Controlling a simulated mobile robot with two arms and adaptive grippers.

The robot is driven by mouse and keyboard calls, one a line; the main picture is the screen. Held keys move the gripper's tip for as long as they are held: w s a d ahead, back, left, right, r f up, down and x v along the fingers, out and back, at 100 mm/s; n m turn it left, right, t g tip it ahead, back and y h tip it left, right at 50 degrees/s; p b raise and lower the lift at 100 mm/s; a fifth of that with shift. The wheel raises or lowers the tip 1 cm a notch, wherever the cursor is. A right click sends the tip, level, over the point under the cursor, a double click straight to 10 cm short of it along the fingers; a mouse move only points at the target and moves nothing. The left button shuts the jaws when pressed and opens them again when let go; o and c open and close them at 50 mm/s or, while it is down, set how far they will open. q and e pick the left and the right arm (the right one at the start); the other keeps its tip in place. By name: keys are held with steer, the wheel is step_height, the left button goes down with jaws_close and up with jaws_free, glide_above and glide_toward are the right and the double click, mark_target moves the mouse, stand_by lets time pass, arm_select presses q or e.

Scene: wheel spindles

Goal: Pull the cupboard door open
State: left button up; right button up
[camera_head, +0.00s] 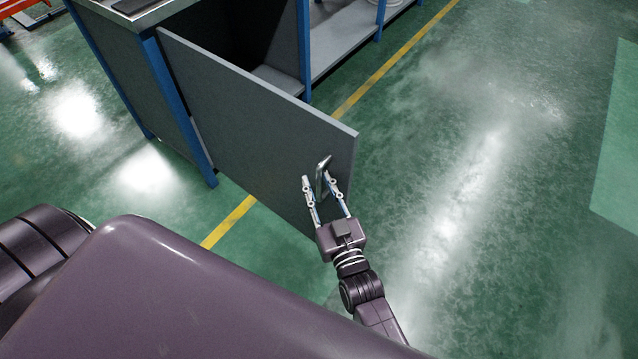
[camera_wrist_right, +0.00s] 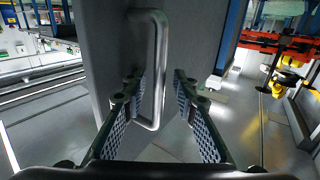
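The grey cupboard door (camera_head: 262,125) stands wide open in the head view, swung out from the blue-framed cupboard (camera_head: 172,95). Its metal handle (camera_head: 322,176) is near the door's free edge. My right gripper (camera_head: 324,184) is at the handle with its fingers apart. In the right wrist view the handle (camera_wrist_right: 155,70) stands upright between the open fingers of the right gripper (camera_wrist_right: 160,88), with a gap to the right finger. I cannot tell whether the left finger touches it. My left gripper is not in view.
The cupboard's dark inside and a low shelf (camera_head: 335,45) show behind the door. A yellow floor line (camera_head: 395,60) runs beneath the door. The green floor (camera_head: 490,180) to the right is clear. Orange racking (camera_wrist_right: 280,45) shows far off in the right wrist view.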

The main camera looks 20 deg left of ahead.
steer(key=v, duration=1.2)
stand_by(0.4)
